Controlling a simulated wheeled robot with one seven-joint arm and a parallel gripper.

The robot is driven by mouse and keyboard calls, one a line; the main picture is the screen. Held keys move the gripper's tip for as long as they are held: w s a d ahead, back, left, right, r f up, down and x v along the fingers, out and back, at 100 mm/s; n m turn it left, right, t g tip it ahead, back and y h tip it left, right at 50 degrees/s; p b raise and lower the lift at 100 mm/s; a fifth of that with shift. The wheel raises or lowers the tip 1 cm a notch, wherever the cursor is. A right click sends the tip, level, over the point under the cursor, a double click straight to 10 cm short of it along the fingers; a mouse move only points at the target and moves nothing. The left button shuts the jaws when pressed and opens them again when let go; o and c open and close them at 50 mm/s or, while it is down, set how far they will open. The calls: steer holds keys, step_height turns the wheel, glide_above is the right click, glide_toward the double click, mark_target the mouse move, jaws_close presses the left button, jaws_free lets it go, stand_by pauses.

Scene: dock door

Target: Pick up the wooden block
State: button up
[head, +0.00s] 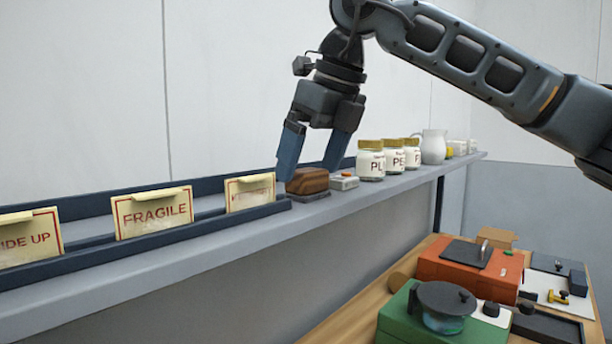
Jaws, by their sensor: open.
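The wooden block (308,180) is brown with rounded edges. It sits on a thin dark base (318,195) on the grey shelf, just right of the end of the blue rack. My gripper (308,174) points down over the block from above. Its two blue fingers are spread wide, one to the left of the block and one to the right. The fingertips reach about the height of the block in the picture. I cannot tell whether either finger touches it. The gripper holds nothing.
A blue rack (100,247) holds label cards, including one marked FRAGILE (152,212). Right of the block are a small white box (343,181), several lidded jars (370,162) and a white jug (433,147). Below is a wooden table (375,318) with orange and green boxes.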

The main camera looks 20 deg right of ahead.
steer(key=shift+x, duration=1.3)
steer(key=shift+c, duration=0.3)
steer(key=c, duration=1)
